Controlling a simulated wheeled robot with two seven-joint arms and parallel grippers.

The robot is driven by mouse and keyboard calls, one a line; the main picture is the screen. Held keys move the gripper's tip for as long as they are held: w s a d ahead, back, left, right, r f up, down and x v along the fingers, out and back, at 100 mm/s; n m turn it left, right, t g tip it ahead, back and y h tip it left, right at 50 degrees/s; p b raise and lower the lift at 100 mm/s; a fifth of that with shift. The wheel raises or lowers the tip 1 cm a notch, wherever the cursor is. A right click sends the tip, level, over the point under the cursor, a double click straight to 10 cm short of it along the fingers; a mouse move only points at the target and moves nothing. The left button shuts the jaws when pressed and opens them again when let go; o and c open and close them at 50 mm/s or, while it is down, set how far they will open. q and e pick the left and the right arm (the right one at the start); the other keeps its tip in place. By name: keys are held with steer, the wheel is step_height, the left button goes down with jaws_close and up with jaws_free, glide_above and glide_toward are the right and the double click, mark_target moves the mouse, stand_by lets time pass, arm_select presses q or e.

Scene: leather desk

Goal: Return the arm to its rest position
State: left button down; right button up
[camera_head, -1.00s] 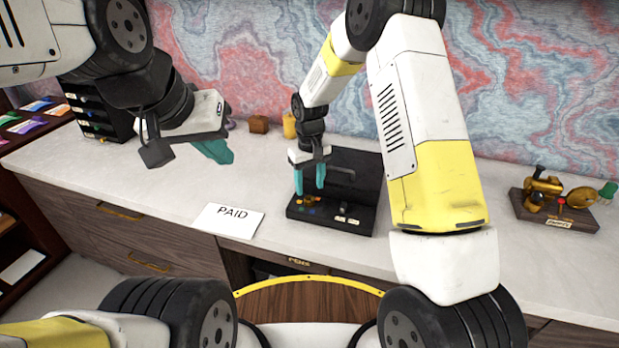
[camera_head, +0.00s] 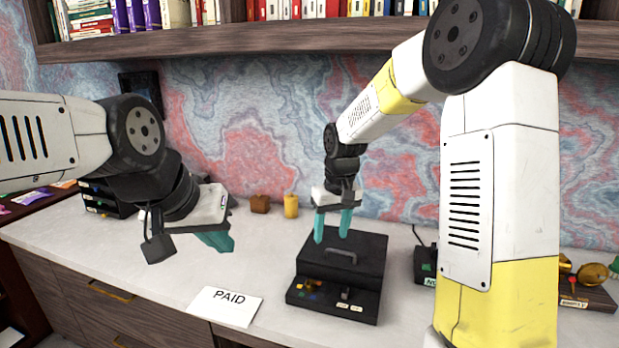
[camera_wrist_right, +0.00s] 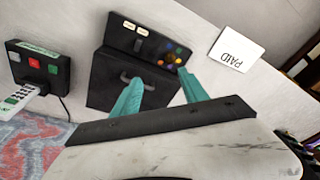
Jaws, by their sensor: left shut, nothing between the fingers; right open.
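My right gripper (camera_head: 333,227) is open and empty, with teal fingers pointing down. It is above the back of a black box (camera_head: 362,256) with a grey handle (camera_head: 342,257) on top. In the right wrist view its fingertips (camera_wrist_right: 160,78) show in front of the black box (camera_wrist_right: 110,70), and one finger partly overlaps the handle. I cannot tell the exact gap, but the head view shows the fingers apart from the handle. My left gripper (camera_head: 216,241) is shut and empty, held above the left part of the desk.
A white PAID card (camera_head: 225,306) lies left of the box. A small black device (camera_head: 425,265) and a brass item (camera_head: 592,273) are to the right. A brown block (camera_head: 260,204) and yellow cylinder (camera_head: 291,206) stand behind. A bookshelf (camera_head: 300,38) hangs above.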

steer(key=s+d+r+m+t, duration=0.1)
steer(key=s+d+r, duration=0.2)
steer(key=s, duration=0.4)
steer(key=s+d+r+m+t+y, duration=0.1)
steer(key=s+d+r+t, duration=0.1)
steer(key=s+r, duration=0.3)
steer(key=s+d+r+m+t, duration=0.1)
steer(key=s+d+r, duration=0.2)
steer(key=s, duration=0.7)
steer(key=shift+s+d+r+m+t, duration=0.25)
steer(key=shift+d+r+m+t, duration=0.1)
steer(key=shift+r, duration=0.4)
